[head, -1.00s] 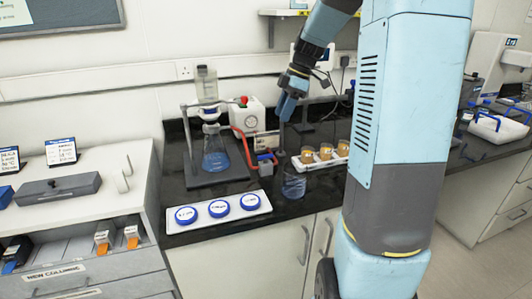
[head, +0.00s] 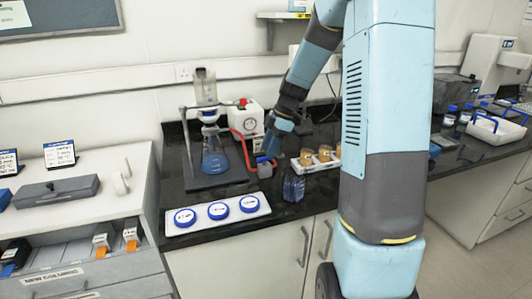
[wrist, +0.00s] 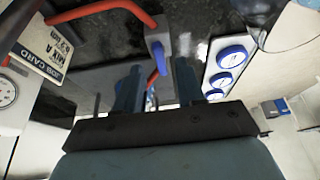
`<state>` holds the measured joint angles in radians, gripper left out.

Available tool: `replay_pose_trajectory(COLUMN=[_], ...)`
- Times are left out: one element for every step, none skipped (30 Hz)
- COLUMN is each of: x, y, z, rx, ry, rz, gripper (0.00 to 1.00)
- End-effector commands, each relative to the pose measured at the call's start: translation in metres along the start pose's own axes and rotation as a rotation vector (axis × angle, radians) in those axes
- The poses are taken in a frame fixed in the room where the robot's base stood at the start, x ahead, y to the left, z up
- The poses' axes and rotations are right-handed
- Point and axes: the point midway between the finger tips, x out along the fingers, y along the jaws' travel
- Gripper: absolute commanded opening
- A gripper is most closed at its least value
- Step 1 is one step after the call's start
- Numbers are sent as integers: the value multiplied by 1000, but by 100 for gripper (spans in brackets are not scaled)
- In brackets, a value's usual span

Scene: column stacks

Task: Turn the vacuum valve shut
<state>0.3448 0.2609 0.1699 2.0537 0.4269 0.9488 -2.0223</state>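The vacuum valve (head: 264,168) is a small grey-blue block on the black bench, at the end of the red tubing and behind the round-lidded tray. It also shows in the wrist view as a pale block with a blue face (wrist: 157,50). A red bar (wrist: 153,78), probably its lever, shows just below the block. My gripper (head: 270,150) points down just above the valve. In the wrist view my gripper's two fingers (wrist: 157,80) stand apart, with the red bar in the gap between them. I cannot tell whether either finger touches it.
A filter flask (head: 214,160) on a stand and a white pump (head: 246,118) with a gauge stand behind. A tray with blue round lids (head: 242,214), a clear bottle (head: 293,186) and amber jars (head: 325,153) are close by. A job card (wrist: 45,45) shows in the wrist view.

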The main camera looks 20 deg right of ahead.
Motion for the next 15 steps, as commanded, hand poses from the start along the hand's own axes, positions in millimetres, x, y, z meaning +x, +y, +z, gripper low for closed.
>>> replay_pose_trajectory(x=[6, 9, 13, 15, 17, 18, 20, 20, 21, 21, 21, 21, 21, 21, 21], y=[0, 0, 0, 0, 0, 0, 0, 0, 0, 0, 0, 0, 0, 0, 0], z=[0, 0, 0, 0, 0, 0, 0, 0, 0, 0, 0, 0, 0, 0, 0], rx=[-1, -1, -1, -1, -1, -1, -1, -1, -1, -1, -1, -1, 0, 0, 0], ry=[0, 0, 0, 0, 0, -1, -1, -1, -1, -1, -1, -1, -1, -1, -1], rz=[-2, -2, -2, -2, -2, -1, 0, 0, 0, 0, 0, 0, 0, 0, 0], gripper=[38, 38, 38, 38, 38, 38, 38, 38, 38, 38, 38, 38, 38, 38, 38])
